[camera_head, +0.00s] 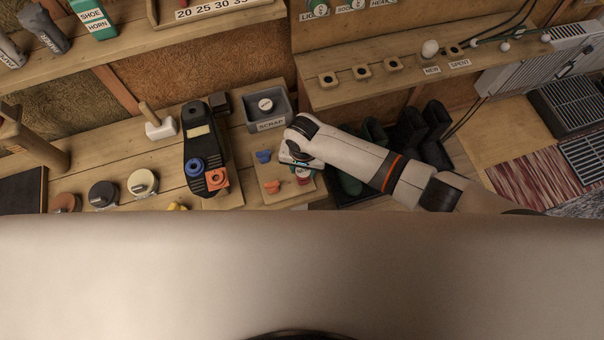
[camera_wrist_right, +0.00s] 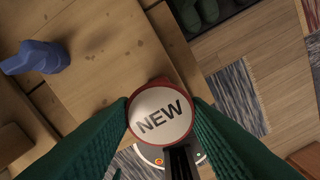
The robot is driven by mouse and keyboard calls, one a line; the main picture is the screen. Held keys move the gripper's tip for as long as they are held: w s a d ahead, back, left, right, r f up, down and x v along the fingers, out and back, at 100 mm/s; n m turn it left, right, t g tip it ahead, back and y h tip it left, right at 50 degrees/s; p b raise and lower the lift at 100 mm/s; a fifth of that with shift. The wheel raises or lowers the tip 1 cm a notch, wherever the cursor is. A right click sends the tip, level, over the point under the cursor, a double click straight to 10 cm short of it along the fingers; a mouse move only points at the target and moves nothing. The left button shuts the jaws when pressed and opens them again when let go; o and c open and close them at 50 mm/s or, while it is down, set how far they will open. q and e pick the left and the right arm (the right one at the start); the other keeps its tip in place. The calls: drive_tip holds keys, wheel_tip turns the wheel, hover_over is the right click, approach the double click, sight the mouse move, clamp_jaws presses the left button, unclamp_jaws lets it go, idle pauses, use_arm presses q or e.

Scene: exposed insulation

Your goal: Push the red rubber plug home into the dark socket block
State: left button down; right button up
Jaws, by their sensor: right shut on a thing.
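My right gripper (camera_head: 301,166) hangs over the right part of a small wooden board. In the right wrist view its green ribbed fingers are shut on a round red-rimmed plug (camera_wrist_right: 160,114) with a white top lettered NEW. A little of its red side (camera_head: 304,180) shows below the gripper in the head view. What lies under the plug is hidden. A long dark block (camera_head: 205,140) stands left of the board, apart from the gripper. It has a blue ring (camera_head: 195,167) and an orange piece (camera_head: 216,179) at its near end. My left gripper is not in view.
A blue plug (camera_head: 263,156) and an orange-red plug (camera_head: 272,186) are on the board (camera_head: 290,196). A grey SCRAP bin (camera_head: 284,116) stands behind it. A mallet (camera_head: 160,127) and round-topped items (camera_head: 143,182) are left of the dark block. Black bins (camera_head: 410,128) stand right.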

drive_tip(key=shift+f+b, duration=0.7)
drive_tip(key=shift+f, duration=0.6)
drive_tip(key=o, duration=1.2)
drive_tip(key=shift+r, duration=0.2)
wheel_tip(320, 180, up, 9)
drive_tip(key=p, duration=1)
drive_tip(key=shift+f, duration=0.15)
